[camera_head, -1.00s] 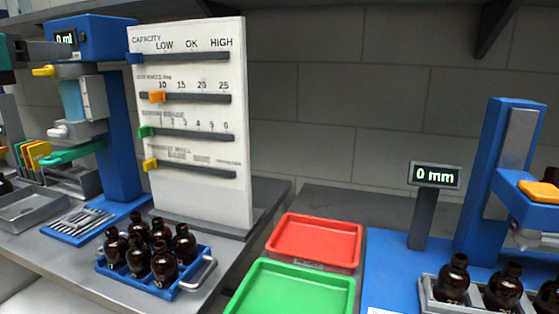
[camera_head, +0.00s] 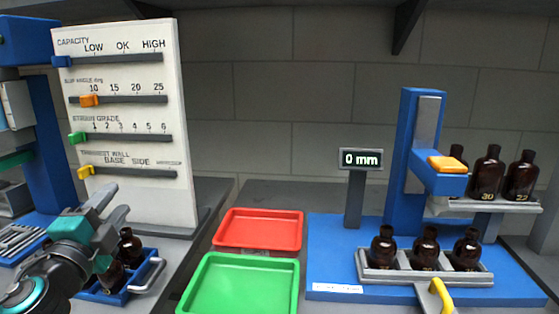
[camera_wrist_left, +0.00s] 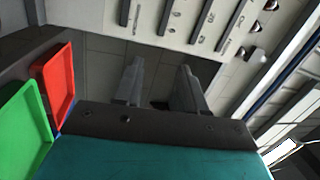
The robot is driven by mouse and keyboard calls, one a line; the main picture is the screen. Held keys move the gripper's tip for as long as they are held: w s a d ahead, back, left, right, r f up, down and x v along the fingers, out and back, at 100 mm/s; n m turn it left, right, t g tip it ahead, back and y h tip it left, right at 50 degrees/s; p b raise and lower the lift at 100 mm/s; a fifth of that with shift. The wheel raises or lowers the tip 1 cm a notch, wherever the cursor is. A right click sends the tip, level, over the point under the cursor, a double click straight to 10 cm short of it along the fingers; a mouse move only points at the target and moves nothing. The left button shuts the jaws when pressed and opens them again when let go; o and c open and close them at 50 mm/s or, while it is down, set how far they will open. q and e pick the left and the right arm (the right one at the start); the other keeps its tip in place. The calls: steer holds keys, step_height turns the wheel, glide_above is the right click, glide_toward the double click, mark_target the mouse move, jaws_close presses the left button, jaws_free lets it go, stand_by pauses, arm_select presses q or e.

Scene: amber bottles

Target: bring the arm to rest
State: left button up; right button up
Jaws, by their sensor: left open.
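My left gripper (camera_head: 112,205) is in the lower left of the head view, pointing up toward the white slider board (camera_head: 125,125). Its two fingers are apart with nothing between them. In the left wrist view the open fingers (camera_wrist_left: 160,86) also show, with the board beyond them. The gripper and arm stand in front of the blue bottle carrier (camera_head: 140,285) and hide part of it and some of its amber bottles (camera_head: 131,246). My right gripper is not in view.
A red tray (camera_head: 258,229) and a green tray (camera_head: 240,285) look empty. A blue gauge station (camera_head: 400,150) reading 0 mm stands at right. Amber bottles stand on its grey lower rack (camera_head: 375,275) and upper shelf (camera_head: 495,206). A yellow handle (camera_head: 441,295) is in front.

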arm_select(q)
steer(key=s+d+f+n+g+y, duration=0.1)
steer(key=s+d+f+n+g, duration=0.1)
steer(key=s+f+n+g, duration=0.6)
steer(key=s+d+f+n+g+y, duration=0.1)
steer(key=s+f+n+g+y, duration=0.3)
steer(key=f, duration=0.8)
steer(key=s+d+f+n+g+h, duration=0.1)
steer(key=s+d+f+g+h, duration=0.2)
steer(key=s, duration=0.5)
steer(key=s+d+f+n+g+h, duration=0.2)
steer(key=s+d+f, duration=0.3)
steer(key=s, duration=0.4)
steer(key=w+d+f+m+t+h+b, duration=0.1)
steer(key=w+f+t+h+b, duration=0.1)
steer(key=w+f+t, duration=0.5)
step_height(320, 180, down, 4)
steer(key=shift+w+d+f+t, duration=0.2)
steer(key=shift+w+d+t, duration=0.15)
steer(key=shift+w, duration=0.2)
